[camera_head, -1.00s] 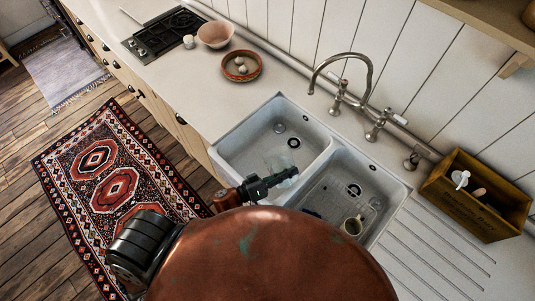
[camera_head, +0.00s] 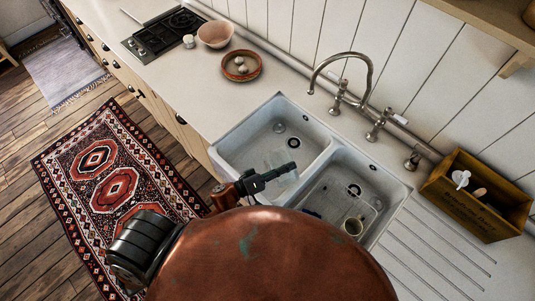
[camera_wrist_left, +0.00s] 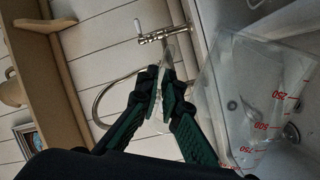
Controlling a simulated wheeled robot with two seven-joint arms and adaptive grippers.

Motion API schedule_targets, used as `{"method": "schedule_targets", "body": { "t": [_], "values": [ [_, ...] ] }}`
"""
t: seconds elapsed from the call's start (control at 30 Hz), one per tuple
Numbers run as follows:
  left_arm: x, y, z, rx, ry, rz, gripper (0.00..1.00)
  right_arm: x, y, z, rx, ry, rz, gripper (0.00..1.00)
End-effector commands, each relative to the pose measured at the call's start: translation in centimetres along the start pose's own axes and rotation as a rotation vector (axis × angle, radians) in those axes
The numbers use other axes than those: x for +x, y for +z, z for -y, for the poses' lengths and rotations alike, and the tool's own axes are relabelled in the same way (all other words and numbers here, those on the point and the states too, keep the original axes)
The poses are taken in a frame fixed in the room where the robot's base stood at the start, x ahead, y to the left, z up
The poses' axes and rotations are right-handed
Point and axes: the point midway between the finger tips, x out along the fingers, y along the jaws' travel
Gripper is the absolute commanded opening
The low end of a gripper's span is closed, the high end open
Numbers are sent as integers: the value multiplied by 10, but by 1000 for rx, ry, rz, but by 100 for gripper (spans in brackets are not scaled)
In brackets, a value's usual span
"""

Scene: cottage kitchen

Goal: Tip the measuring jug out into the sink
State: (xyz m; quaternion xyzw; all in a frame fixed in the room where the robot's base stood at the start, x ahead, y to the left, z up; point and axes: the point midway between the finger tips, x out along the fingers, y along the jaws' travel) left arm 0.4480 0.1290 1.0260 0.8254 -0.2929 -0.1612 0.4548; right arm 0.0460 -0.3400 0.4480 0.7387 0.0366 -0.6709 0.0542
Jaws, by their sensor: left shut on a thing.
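The clear measuring jug (camera_wrist_left: 255,95) fills the right of the left wrist view, with red marks reading 250, 500 and 750. It is tilted there, and no contents can be made out. In the head view the see-through jug (camera_head: 281,159) shows faintly over the left bowl, near the divider. My left gripper (camera_head: 285,171) is shut on the jug's handle side; its fingers also show in the left wrist view (camera_wrist_left: 162,92). The white double sink (camera_head: 235,133) lies beneath the jug. My right gripper is not in view.
The tap (camera_head: 368,75) arches behind the sink. A wooden box (camera_head: 468,203) stands at right, and a terracotta dish (camera_head: 241,78) with pale round things lies at left. The ribbed drainboard (camera_head: 440,250) is clear.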

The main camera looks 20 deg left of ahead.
Motion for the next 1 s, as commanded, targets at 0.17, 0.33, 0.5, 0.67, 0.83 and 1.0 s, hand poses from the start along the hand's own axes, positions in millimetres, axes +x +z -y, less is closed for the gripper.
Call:
{"method": "schedule_targets", "body": {
  "t": [0.17, 0.33, 0.5, 0.67, 0.83, 1.0],
  "values": [
    [0, -4, -1, -25, 4, -1, 0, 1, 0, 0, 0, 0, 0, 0],
    [0, -7, 0, -53, 4, -1, 0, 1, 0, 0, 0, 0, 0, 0],
    [0, -9, 0, -71, 5, -1, 0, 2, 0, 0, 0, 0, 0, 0],
    [0, -11, 1, -76, 5, -1, 0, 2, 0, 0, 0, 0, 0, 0],
    [0, -12, 2, -83, 5, -1, 0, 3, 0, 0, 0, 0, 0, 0],
    [0, -14, 3, -90, 5, -1, 0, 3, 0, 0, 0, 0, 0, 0]
  ]
}}
